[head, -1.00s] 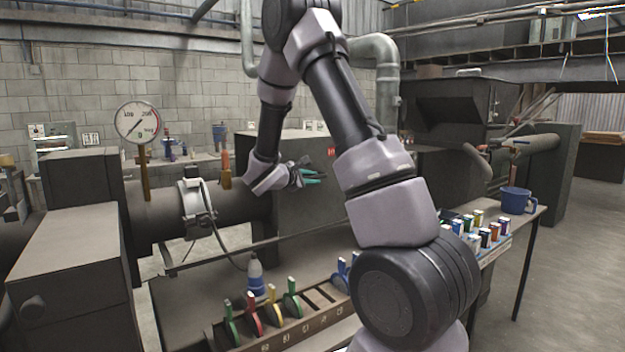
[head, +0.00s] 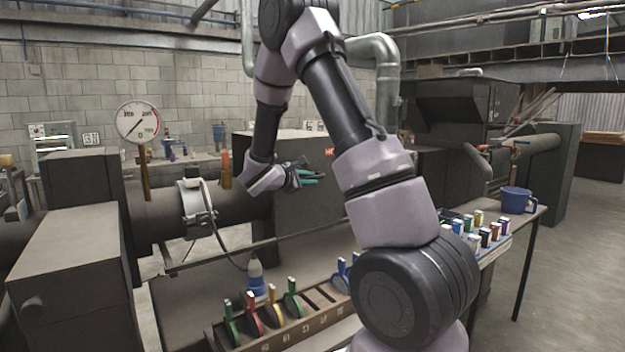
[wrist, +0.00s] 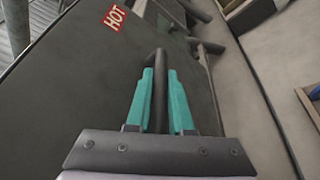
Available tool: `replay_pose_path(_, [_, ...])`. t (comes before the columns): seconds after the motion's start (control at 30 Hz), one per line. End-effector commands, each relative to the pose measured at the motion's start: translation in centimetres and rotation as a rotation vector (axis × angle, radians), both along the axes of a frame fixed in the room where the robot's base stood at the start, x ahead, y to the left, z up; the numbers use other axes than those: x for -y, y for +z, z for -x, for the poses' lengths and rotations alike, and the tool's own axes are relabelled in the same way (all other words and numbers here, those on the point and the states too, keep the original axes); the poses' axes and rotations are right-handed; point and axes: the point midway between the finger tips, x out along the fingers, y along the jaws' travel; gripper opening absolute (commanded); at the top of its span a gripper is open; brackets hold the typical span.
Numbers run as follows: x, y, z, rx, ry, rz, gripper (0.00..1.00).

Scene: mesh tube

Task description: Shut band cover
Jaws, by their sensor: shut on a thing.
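A large dark grey panel (head: 290,215) with a red HOT label stands mid-left behind my arm; I take it to be the band cover, but its name is not marked. The HOT label (wrist: 114,17) shows at the upper left of the wrist view. My gripper (wrist: 159,85) has two teal fingers, shut on a dark bar-like handle (wrist: 160,58) that stands between them in front of the panel. In the head view my gripper (head: 310,175) is in front of the panel. How the handle joins the panel is hard to see.
A pipe with a white clamp (head: 197,207) and a round gauge (head: 138,122) are at left. In front stand several coloured levers (head: 270,310) and a blue-white bottle (head: 256,280).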

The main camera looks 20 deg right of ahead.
Motion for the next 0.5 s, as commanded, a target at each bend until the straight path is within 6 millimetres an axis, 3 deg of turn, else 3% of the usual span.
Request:
replay_pose_path(0.17, [-4.0,-0.1,0.7,-0.002,0.007,-0.002,0.00])
replay_pose_path(0.5, [-15.1,-0.1,3.0,-0.002,0.008,-0.002,0.00])
